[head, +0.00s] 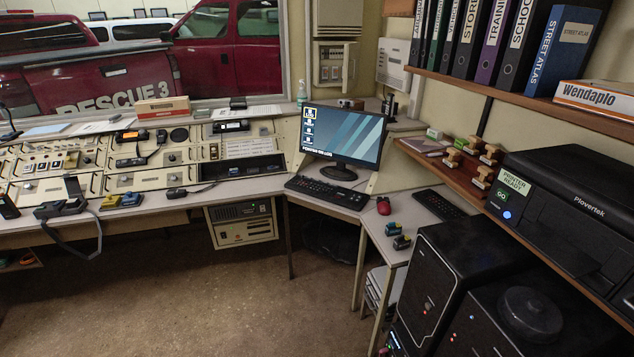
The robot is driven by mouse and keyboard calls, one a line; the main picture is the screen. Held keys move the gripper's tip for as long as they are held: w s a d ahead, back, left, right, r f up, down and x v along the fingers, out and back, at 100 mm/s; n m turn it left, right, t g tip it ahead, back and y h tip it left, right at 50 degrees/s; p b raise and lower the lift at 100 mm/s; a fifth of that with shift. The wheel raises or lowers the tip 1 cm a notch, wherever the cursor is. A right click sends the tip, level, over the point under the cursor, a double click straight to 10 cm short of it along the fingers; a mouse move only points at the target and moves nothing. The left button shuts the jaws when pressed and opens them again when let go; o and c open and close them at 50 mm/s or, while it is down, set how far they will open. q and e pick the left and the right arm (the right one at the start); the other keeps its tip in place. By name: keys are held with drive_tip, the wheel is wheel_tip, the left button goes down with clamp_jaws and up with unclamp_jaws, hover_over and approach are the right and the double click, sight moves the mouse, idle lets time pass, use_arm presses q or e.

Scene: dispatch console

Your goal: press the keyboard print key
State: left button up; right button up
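A black keyboard (327,192) lies on the corner desk in front of the monitor. Its single keys are too small to read, so I cannot tell the print key apart. The monitor (343,137) is on and shows a blue-green desktop with a column of icons. A second dark keyboard or keypad (440,204) lies on the right desk, past the red mouse. A black printer (568,210) with a green "Printer ready" label stands on the right shelf. Neither of my grippers shows in the head view.
A red mouse (383,205) lies right of the keyboard. Black computer towers (449,285) stand at lower right. A cream control console (140,165) runs along the left. The floor (190,290) in front is clear.

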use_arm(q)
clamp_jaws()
